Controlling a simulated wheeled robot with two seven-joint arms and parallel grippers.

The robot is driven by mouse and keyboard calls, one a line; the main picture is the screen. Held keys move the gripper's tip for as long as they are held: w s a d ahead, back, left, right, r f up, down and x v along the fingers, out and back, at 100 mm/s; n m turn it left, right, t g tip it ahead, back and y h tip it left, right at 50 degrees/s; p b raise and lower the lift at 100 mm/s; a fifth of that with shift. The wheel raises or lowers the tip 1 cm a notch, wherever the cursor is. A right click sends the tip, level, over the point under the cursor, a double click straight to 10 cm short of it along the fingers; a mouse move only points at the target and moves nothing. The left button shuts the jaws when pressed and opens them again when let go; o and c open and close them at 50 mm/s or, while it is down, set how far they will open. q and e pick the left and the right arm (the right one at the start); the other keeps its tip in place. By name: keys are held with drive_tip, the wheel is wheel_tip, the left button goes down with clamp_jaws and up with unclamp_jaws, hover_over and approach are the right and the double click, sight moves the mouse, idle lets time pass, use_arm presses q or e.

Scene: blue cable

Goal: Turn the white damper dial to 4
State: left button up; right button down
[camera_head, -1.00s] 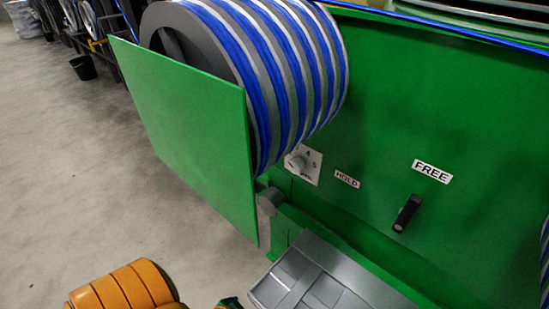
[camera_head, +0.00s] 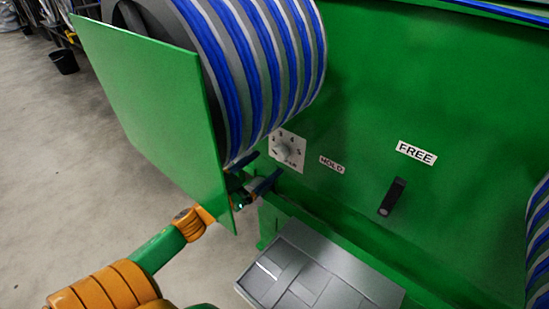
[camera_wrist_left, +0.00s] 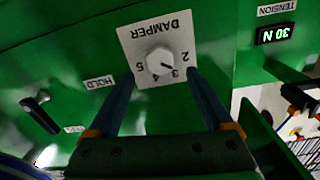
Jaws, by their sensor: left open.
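The white damper dial plate (camera_head: 287,149) is on the green panel, right of the cable drum. Its knob (camera_wrist_left: 161,60) faces me in the left wrist view, where the plate appears upside down with numbers 2 to 5 visible. A small dark mark on the knob points roughly toward 2 or 3; I cannot tell exactly. My left gripper (camera_head: 260,172) is open and empty, just below and left of the dial. In the left wrist view its fingers (camera_wrist_left: 158,82) are spread either side of the dial, apart from the knob. My right gripper is not in view.
A green guard plate (camera_head: 150,110) stands beside the blue-striped drum (camera_head: 270,60), left of the dial. A black lever (camera_head: 392,197) sits right of the dial by the HOLD and FREE labels. A grey box (camera_head: 310,275) lies below. A tension display (camera_wrist_left: 275,34) reads 30 N.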

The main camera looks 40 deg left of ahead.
sight(278, 155)
use_arm(q)
drive_tip(key=w, duration=0.5)
drive_tip(key=shift+d+f, duration=0.1)
drive_tip(key=shift+d, duration=0.1)
drive_tip(key=shift+s, duration=0.1)
clamp_jaws()
